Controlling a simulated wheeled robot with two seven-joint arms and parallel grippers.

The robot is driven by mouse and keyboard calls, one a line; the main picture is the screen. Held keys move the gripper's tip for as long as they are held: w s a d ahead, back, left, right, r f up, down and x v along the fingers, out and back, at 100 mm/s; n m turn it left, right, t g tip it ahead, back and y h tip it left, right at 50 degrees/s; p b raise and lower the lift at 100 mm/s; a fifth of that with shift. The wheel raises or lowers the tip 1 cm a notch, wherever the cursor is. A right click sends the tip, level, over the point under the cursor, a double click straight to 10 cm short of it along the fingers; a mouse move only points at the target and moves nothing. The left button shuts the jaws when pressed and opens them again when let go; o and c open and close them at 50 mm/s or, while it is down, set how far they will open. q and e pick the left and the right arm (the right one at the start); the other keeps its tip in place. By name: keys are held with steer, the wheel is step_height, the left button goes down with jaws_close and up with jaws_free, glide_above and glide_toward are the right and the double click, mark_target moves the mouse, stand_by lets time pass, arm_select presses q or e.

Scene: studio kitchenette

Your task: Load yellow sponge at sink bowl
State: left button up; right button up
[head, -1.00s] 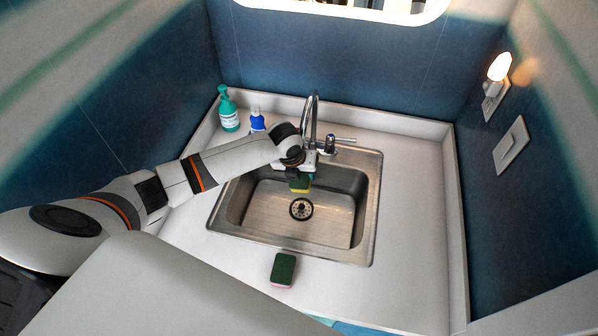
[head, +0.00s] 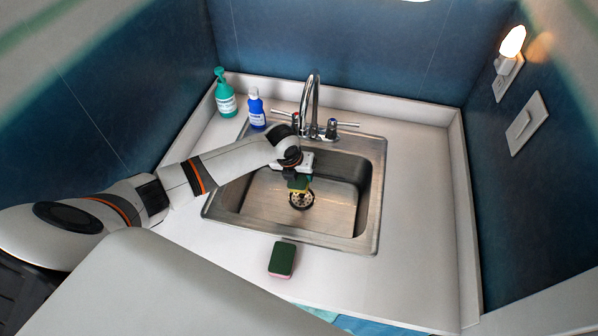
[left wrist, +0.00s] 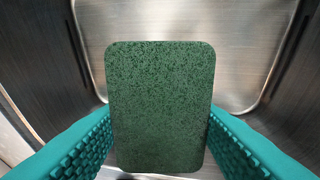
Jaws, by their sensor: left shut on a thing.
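The yellow sponge (head: 299,187) has a green scouring side, which fills the middle of the left wrist view (left wrist: 160,108). My left gripper (head: 300,181) is shut on it, with a teal finger on each side. It holds the sponge over the steel sink bowl (head: 340,200), in front of the faucet and near the drain in the head view. The sink bowl's walls also show behind the sponge in the left wrist view (left wrist: 230,30). I cannot tell how far the sponge is above the bowl floor. My right gripper is not in view.
A second sponge, green on top with a pink underside (head: 282,259), lies on the counter in front of the sink. The faucet (head: 313,100) stands behind the bowl. A teal bottle (head: 225,98) and a blue bottle (head: 257,110) stand back left. The right counter (head: 420,200) is clear.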

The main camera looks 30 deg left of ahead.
arm_select(q)
steer(key=shift+f+b, duration=3.95)
steer(key=shift+f, duration=1.85)
steer(key=shift+r+p, duration=0.7)
steer(key=shift+r, duration=0.1)
step_height(320, 180, up, 15)
steer(key=p, duration=1.3)
step_height(320, 180, up, 4)
steer(key=p, duration=0.4)
steer(key=shift+r, duration=0.1)
